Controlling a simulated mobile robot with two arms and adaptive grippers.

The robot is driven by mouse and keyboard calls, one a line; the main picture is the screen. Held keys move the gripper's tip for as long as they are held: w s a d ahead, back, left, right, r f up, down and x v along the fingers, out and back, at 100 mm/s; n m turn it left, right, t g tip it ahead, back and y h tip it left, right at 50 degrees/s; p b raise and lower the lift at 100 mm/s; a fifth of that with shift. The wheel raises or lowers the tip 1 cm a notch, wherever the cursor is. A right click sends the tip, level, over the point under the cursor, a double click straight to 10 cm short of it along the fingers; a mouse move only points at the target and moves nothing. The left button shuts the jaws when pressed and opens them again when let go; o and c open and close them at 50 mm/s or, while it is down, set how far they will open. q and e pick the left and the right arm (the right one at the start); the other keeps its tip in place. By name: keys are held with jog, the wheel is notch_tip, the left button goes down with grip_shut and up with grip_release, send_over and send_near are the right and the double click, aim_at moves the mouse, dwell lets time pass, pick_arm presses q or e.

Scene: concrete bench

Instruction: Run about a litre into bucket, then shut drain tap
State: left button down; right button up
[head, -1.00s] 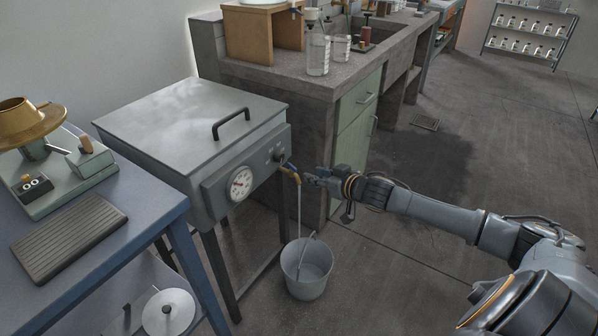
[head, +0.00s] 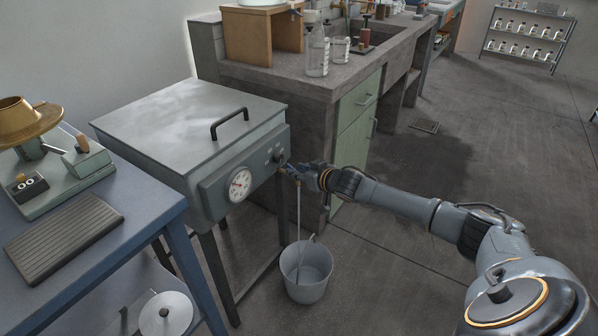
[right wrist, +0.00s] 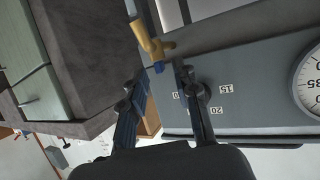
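The brass drain tap (right wrist: 148,38) sticks out from the front of the grey water bath (head: 190,135). Its blue lever end (right wrist: 158,67) shows in the right wrist view. A thin stream (head: 298,212) runs down from the tap into the grey bucket (head: 306,285) on the floor. The water level in the bucket cannot be made out. My right gripper (head: 297,171) is at the tap in the head view. In the right wrist view its fingers (right wrist: 160,78) are apart, with the blue lever end between or just beyond their tips. My left gripper is not in view.
A round dial (head: 240,184) sits on the bath's front. A blue table (head: 120,225) with equipment stands at the left. A concrete bench (head: 300,85) with bottles and a green cabinet stands behind. The floor (head: 400,290) right of the bucket is clear below my arm.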

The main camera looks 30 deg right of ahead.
grip_shut()
